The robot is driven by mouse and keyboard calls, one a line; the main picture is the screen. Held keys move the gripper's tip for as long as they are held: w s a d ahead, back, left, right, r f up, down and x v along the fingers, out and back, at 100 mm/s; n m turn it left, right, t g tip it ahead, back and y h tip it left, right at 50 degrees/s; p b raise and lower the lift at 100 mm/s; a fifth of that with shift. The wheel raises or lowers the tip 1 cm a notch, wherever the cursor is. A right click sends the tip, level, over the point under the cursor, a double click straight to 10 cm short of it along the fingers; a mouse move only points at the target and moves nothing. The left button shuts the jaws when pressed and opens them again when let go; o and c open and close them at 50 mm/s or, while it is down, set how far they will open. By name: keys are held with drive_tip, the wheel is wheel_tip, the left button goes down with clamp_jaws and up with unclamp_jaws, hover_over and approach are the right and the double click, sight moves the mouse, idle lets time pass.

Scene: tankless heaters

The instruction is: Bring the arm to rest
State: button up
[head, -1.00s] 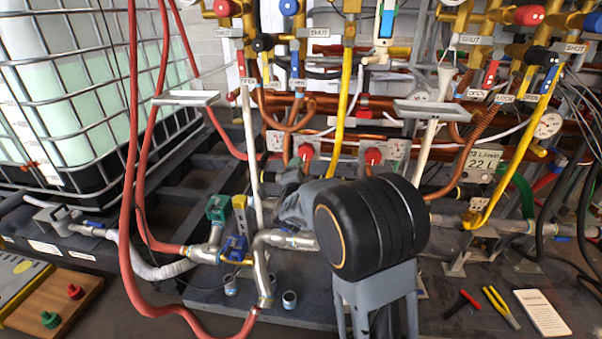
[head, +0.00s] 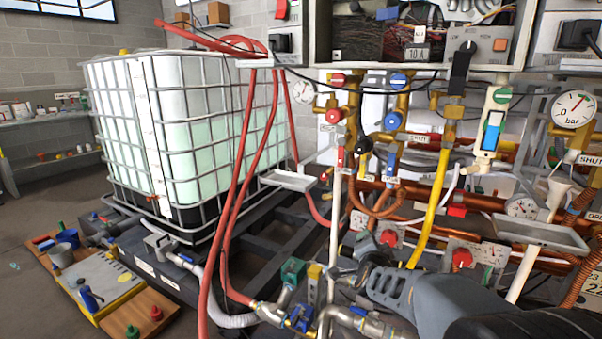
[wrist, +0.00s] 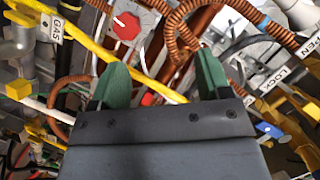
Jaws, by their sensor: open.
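My gripper (wrist: 162,80) shows in the wrist view with its two green fingers spread apart and nothing between them. Copper pipes, a yellow pipe (wrist: 95,50) and a red knob (wrist: 126,25) lie beyond the fingers. In the head view my arm (head: 440,300) reaches in from the lower right, grey with a black joint. Its far end points toward the pipework at the lower middle. The fingers cannot be made out clearly there, and whether they touch any pipe cannot be told.
A caged white tank (head: 180,130) stands at the left. Red hoses (head: 236,190) hang beside it. Valves, gauges (head: 574,108) and a small shelf (head: 540,235) crowd the right.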

drive_tip(key=s+a+r+n+g+y+p, duration=0.2)
drive_tip(key=s+r+n+p, duration=0.25)
drive_tip(key=r+p, duration=0.25)
drive_tip(key=s+a+r+n+g+y+p, duration=0.2)
drive_tip(key=s+a+r+n+g+p, duration=0.1)
drive_tip(key=s+r+p, duration=0.35)
drive_tip(key=s+r+n+g+p, duration=0.3)
drive_tip(key=s+r+p, duration=0.2)
drive_tip(key=s, duration=0.2)
drive_tip(key=s+d+r+n+g+p, duration=0.1)
drive_tip(key=s+r+n+g+p, duration=0.2)
drive_tip(key=s+p, duration=0.3)
drive_tip(key=shift+s+r, duration=0.85)
drive_tip(key=shift+s, duration=0.1)
drive_tip(key=shift+d, duration=0.1)
